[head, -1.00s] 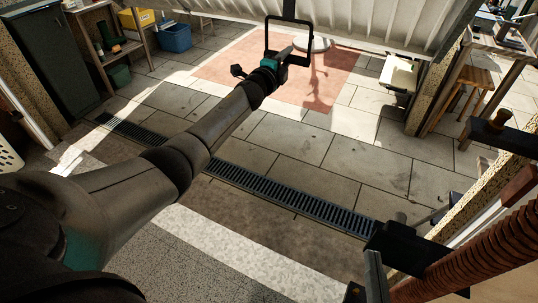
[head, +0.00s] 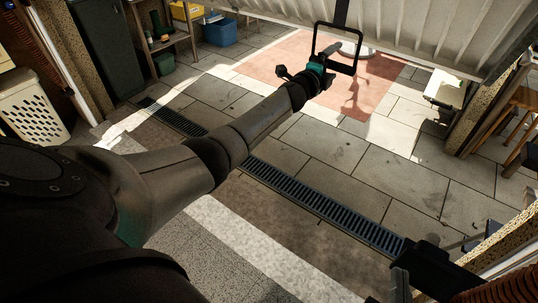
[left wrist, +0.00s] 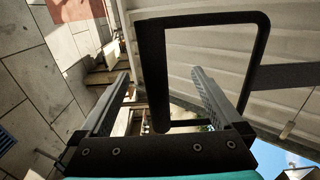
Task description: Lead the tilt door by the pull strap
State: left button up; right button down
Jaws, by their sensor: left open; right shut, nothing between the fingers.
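The tilt door (head: 440,45) is a pale ribbed panel, raised and slanting across the top of the head view. It fills the upper right of the left wrist view (left wrist: 215,55). The pull strap (head: 341,12) hangs from it and ends in a black rectangular loop (head: 315,40). My left gripper (head: 327,60) is at the loop, open. In the left wrist view, one long side of the loop (left wrist: 152,60) shows between the two apart fingers (left wrist: 160,73); I cannot tell whether they touch it. My right gripper (head: 398,285) is low at right, partly cut off, shut and empty.
A drain grate (head: 320,205) crosses the paved floor. A blue bin (head: 222,32) and a shelf (head: 165,38) stand at the back left, a perforated white basket (head: 32,103) at far left. A wooden stool (head: 510,120) stands at right. The middle floor is clear.

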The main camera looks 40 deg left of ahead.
pick_arm(q)
jog(key=shift+r, duration=0.15)
jog(key=shift+r+p, duration=0.65)
jog(key=shift+p, duration=0.1)
jog(key=shift+s, duration=0.15)
jog(key=s+p, duration=0.3)
jog(key=s, duration=0.1)
jog(key=shift+s, duration=0.35)
dwell(0.6)
jog(key=s+p, duration=0.2)
jog(key=s, duration=1.3)
jog(key=shift+d, duration=0.25)
jog(key=shift+s, duration=0.1)
